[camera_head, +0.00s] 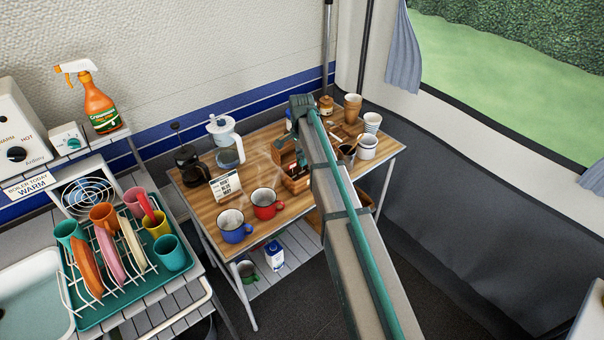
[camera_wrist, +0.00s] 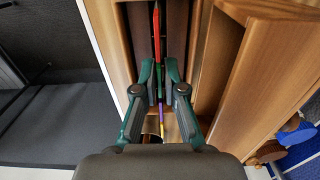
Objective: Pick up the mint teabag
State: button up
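In the wrist view, a wooden box (camera_wrist: 262,75) with narrow compartments lies under my gripper (camera_wrist: 160,70). Thin coloured edges, apparently teabags, stand in one slot in a line. A long red edge (camera_wrist: 157,30) is at the top, with green, purple and yellow parts lower down between the fingers. I cannot tell for sure which edge is the mint teabag; no label is readable. My fingers are parted, one on each side of the line, with a visible gap. In the head view the box (camera_head: 295,183) stands on the wooden table, partly hidden by my arm.
On the table (camera_head: 200,200) are a French press (camera_head: 190,165), a white-lidded jug (camera_head: 226,145), a small sign (camera_head: 226,187), a blue mug (camera_head: 233,228) and a red mug (camera_head: 267,203). Cups (camera_head: 368,147) crowd the right end. A dish rack (camera_head: 120,260) stands at left.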

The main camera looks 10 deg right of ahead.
aim_at(302, 172)
jog(key=shift+f+p, duration=0.6)
jog(key=shift+f, duration=1.25)
grip_shut()
jog(key=shift+r, duration=0.2)
